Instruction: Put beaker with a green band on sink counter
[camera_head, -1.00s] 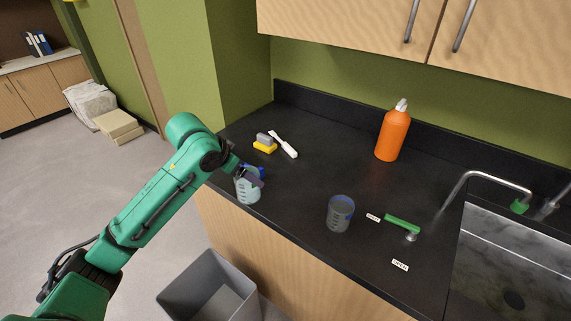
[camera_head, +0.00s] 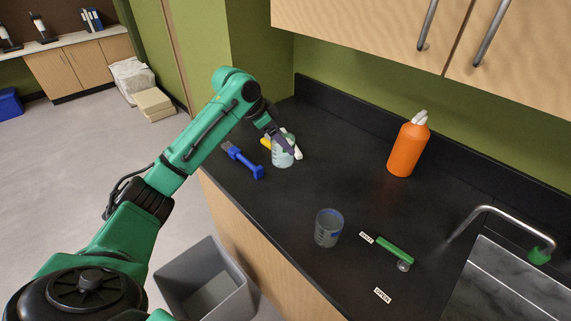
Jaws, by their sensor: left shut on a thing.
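My left gripper (camera_head: 279,139) is shut on a clear, pale-tinted beaker (camera_head: 282,158) over the back left of the black sink counter (camera_head: 340,165). The gripper partly covers the beaker's upper part, and I cannot make out its band clearly. I cannot tell whether its base touches the counter. A second clear beaker (camera_head: 328,229), with a blue band, stands upright near the counter's front edge. My right gripper is not in view.
A blue brush (camera_head: 243,160) lies left of the held beaker; a yellow item (camera_head: 266,143) and a white-handled one are partly hidden behind it. A grey bin (camera_head: 205,283) stands below.

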